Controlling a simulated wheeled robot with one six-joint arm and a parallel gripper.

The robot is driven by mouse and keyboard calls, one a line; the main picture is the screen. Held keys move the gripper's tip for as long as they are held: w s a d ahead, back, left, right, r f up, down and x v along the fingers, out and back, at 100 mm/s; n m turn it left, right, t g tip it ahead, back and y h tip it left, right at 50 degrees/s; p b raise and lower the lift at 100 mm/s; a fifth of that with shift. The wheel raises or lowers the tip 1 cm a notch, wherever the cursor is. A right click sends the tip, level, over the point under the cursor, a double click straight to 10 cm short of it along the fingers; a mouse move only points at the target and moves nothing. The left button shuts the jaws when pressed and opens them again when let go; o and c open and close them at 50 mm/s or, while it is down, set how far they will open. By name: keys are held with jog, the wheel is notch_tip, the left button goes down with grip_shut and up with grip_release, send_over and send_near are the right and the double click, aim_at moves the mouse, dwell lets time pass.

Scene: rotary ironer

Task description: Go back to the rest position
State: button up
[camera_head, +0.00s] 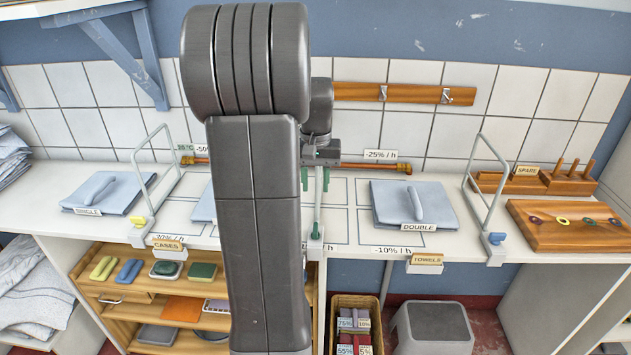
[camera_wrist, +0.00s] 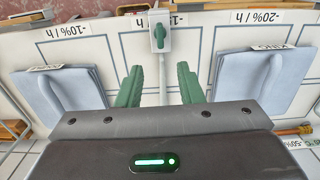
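My gripper (camera_head: 315,180) hangs above the middle of the white counter (camera_head: 345,262), its green fingers pointing down. In the wrist view my gripper (camera_wrist: 159,86) has its two fingers spread apart. A thin grey upright (camera_head: 317,212) rises from the counter below the fingers. In the wrist view its base with a green knob (camera_wrist: 160,40) shows beyond them, and the bar runs between the fingers in the picture. I see no object gripped. My arm covers part of the counter in the head view.
Blue-grey pads with handles lie on the counter: SINGLE (camera_head: 103,192) at left, DOUBLE (camera_head: 412,204) at right, and one partly hidden (camera_head: 203,206). Raised wire frames stand at left (camera_head: 160,172) and right (camera_head: 487,190). A wooden rail (camera_head: 420,96) is on the wall behind. A grey stool (camera_head: 433,325) stands below.

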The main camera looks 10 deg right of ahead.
aim_at(316, 227)
notch_tip(316, 227, down, 14)
jog(key=shift+r+p, duration=0.1)
jog(key=shift+p, duration=0.4)
dwell(0.3)
